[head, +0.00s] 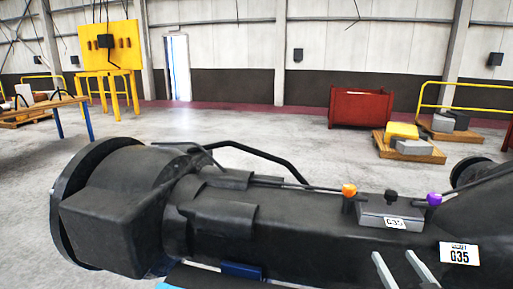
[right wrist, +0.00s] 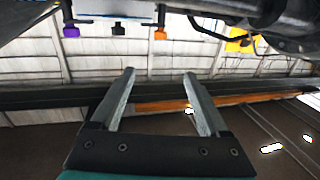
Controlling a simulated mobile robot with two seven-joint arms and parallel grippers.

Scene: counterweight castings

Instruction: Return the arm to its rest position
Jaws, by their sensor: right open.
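My right gripper (head: 392,252) shows at the lower right of the head view, in front of a large black machine-like body (head: 300,226). Its two pale grey fingers are apart with nothing between them. In the right wrist view the open gripper (right wrist: 159,73) is also empty, and the black body (right wrist: 215,10) runs across the top of the picture. A grey box (head: 385,213) on the body carries orange, black and purple knobs and a tag. The fingers look apart from the box and knobs. My left gripper is not in view.
A white label (head: 459,253) is on the black body. Behind stand a red bin (head: 360,107), wooden pallets (head: 408,149) with yellow and grey blocks, a yellow stand (head: 110,62) and a bench (head: 40,106) at left. Open grey floor (head: 240,125) lies between.

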